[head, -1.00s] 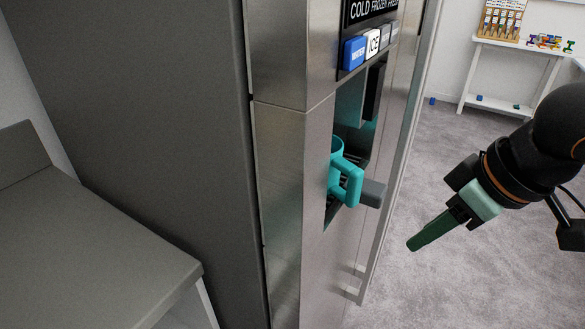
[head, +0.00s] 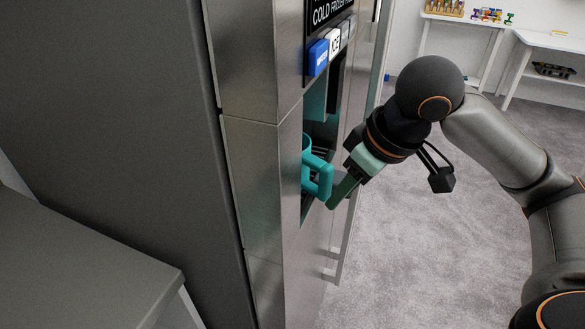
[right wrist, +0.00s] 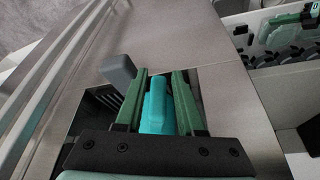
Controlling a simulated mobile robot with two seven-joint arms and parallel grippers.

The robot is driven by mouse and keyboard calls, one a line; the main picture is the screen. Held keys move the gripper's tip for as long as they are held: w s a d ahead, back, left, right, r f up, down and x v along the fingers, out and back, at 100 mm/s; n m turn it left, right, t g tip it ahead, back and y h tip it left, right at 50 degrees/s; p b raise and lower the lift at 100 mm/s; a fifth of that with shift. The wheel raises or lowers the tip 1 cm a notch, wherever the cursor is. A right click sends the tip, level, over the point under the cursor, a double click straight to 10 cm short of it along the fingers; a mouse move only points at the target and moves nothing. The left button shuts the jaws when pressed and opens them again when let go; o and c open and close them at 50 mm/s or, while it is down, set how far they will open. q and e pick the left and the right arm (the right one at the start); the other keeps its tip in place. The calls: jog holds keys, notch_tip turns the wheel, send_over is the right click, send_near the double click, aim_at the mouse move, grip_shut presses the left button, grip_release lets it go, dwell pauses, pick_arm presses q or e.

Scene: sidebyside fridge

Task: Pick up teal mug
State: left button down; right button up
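The teal mug (head: 318,178) stands in the dispenser recess of the fridge, its handle facing out to the right. My right gripper (head: 336,197) is at the handle, with its green fingers pointing down-left towards it. In the right wrist view, the teal mug (right wrist: 158,108) shows between the two green fingers of my right gripper (right wrist: 160,76). The fingers are apart, with slim gaps visible beside the teal part, so it is not clamped. Much of the mug is hidden by the recess edge and the fingers. My left gripper is not in view.
The steel fridge front (head: 262,180) surrounds the recess, with water and ice buttons (head: 318,57) above. A grey block (right wrist: 119,70) sticks out beside the fingers in the right wrist view. A grey surface (head: 80,270) is at lower left. Carpeted floor lies open at right.

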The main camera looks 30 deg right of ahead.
aim_at(316, 188)
jog(key=w, duration=0.1)
jog(key=w+a, duration=0.1)
jog(key=w, duration=0.2)
jog(key=shift+w+a, duration=0.1)
jog(key=shift+a, duration=0.15)
jog(key=shift+w+a+f, duration=0.15)
jog(key=shift+w+f, duration=0.45)
grip_shut()
jog(key=shift+r, duration=0.1)
dwell(0.8)
